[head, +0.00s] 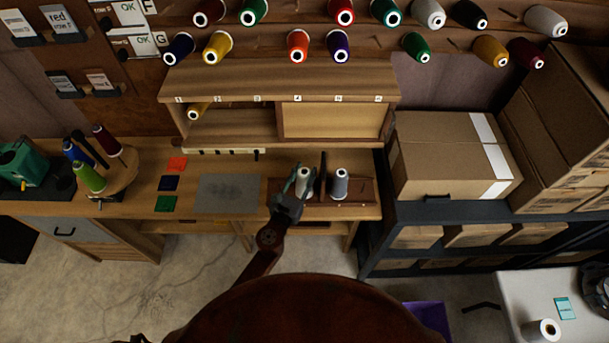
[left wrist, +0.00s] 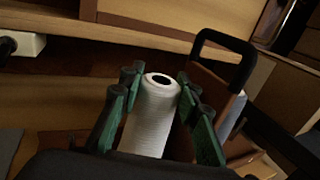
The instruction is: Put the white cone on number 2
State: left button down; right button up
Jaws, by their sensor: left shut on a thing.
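A white cone (head: 304,178) stands upright at the wooden holder (head: 357,190) on the workbench. My left gripper (head: 298,186) is shut on this white cone, which also shows between the green fingers in the left wrist view (left wrist: 150,120). The cone's base is hidden, so I cannot tell whether it touches the holder. The number 2 label (head: 217,99) is on the front edge of the wooden shelf cabinet, in a row numbered from 1 at the left. No cone shows at 2. My right gripper is not in view.
A grey-blue cone (head: 340,183) stands right of a dark upright divider (head: 322,172). Several cones hang on the wall above. A cardboard box (head: 450,160) is at the right. Another white cone (head: 541,331) is on the white table.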

pick_arm(q)
jog(key=shift+f, duration=0.35)
jog(key=c, duration=1.4)
grip_release()
jog(key=shift+c, duration=0.2)
jog(key=shift+r, duration=0.2)
jog(key=v, duration=1.2)
